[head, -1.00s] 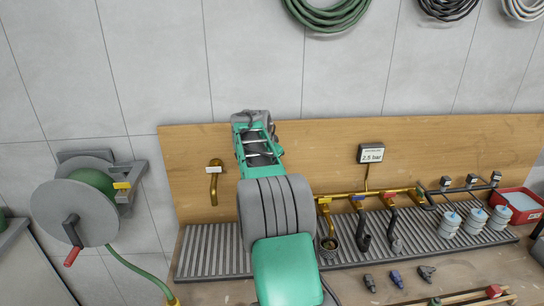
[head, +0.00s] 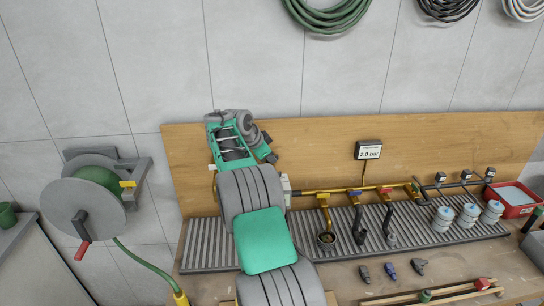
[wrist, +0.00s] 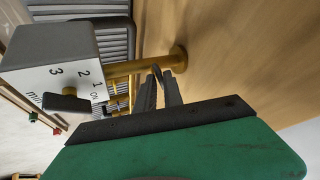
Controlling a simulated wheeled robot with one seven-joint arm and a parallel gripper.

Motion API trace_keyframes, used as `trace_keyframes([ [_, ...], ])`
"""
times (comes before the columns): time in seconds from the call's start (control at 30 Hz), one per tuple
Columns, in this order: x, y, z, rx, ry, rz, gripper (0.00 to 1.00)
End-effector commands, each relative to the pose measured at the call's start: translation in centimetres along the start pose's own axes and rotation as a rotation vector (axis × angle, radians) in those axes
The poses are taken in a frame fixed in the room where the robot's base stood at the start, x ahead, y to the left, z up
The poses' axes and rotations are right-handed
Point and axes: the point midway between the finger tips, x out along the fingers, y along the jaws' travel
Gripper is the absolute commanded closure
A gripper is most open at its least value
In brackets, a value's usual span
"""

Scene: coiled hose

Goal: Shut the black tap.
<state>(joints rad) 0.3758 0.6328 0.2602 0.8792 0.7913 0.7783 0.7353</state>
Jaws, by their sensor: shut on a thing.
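In the wrist view my gripper (wrist: 160,84) has its dark fingers close together beside a brass pipe that meets the wooden board. It is shut on a small dark piece (wrist: 157,72) at the fingertips, which looks like the black tap's handle. The fingers hide most of it, so how far it is turned cannot be told. In the head view my arm covers the fingers and this tap. Taps with yellow (head: 323,196), blue (head: 355,194) and red (head: 385,190) handles sit on the brass pipe to the right.
A grey timer box (wrist: 55,45) with a black knob stands close to the fingers. It also shows beside my arm in the head view (head: 285,188). The pressure display (head: 368,150) reads 2.0 bar. A hose reel (head: 85,205) hangs at left. Loose nozzles (head: 390,270) lie in front.

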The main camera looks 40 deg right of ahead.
Motion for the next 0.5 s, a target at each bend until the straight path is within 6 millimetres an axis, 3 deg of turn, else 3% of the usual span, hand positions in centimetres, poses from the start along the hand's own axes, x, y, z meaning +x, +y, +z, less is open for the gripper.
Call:
trace_keyframes([
  [0.07, -0.03, -0.05, 0.05, -0.001, -0.001, -0.001, 1.0],
  [0.1, -0.03, -0.05, 0.05, -0.001, -0.001, -0.001, 0.86],
  [0.2, -0.02, -0.03, 0.04, -0.001, -0.001, -0.001, 0.79],
  [0.5, -0.42, -0.19, -0.29, 0.0, 0.0, -0.001, 0.79],
])
